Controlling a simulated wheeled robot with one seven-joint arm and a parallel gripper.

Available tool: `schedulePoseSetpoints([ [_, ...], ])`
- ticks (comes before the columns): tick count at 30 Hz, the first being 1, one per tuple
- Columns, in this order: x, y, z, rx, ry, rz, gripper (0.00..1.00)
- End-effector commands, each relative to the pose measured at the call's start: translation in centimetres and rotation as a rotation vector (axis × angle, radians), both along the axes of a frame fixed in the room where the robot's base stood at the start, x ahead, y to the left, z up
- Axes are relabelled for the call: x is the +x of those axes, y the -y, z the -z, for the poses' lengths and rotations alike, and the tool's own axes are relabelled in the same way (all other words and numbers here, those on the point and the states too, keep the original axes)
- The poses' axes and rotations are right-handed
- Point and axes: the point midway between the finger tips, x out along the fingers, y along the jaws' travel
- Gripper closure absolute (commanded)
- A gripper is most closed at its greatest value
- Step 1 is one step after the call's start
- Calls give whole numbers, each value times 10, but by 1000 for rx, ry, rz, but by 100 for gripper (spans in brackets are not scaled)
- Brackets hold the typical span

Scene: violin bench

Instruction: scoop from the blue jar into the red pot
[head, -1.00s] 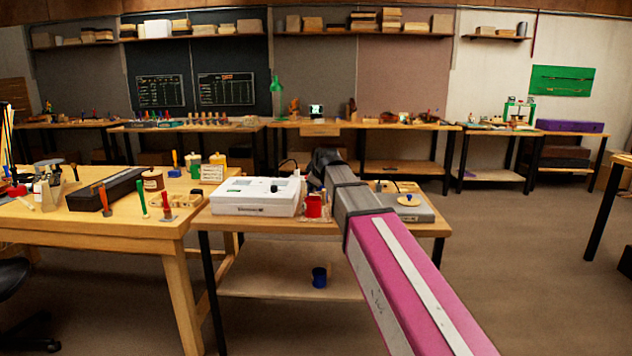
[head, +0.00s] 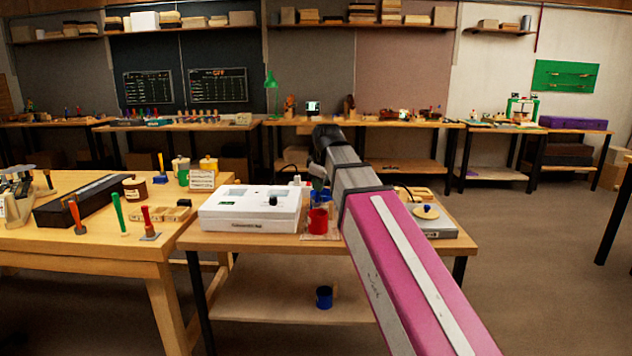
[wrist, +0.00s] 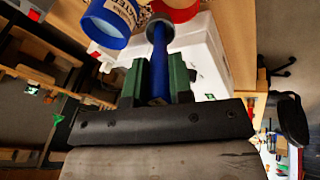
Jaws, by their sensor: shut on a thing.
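My gripper (wrist: 158,82) is shut on the blue handle of a scoop (wrist: 160,62) in the wrist view. The scoop's round grey head (wrist: 160,24) is at the top, between the blue jar (wrist: 106,40) and the red pot (wrist: 175,13). I cannot tell whether it touches either, or what it holds. The jar has a pale label. In the head view the red pot (head: 318,222) stands on the middle bench, with the blue jar (head: 322,197) just behind it, partly hidden. My arm hides the gripper there.
A white instrument box (head: 252,210) stands left of the pot. A grey device (head: 438,226) is on the right. A blue cup (head: 324,297) sits on the lower shelf. The left bench (head: 90,238) holds upright tools and jars. Open floor lies to the right.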

Motion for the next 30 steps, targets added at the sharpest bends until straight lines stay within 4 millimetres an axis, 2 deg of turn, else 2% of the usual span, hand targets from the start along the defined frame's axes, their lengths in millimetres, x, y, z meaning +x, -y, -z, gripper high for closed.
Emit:
schedulePoseSetpoints([
  [5,5,-1,-4,-20,-67,0,100],
  [18,33,-10,-15,-115,-398,0,100],
  [20,28,-8,-18,-114,-395,1,100],
  [30,27,-8,-42,-112,-391,0,100],
])
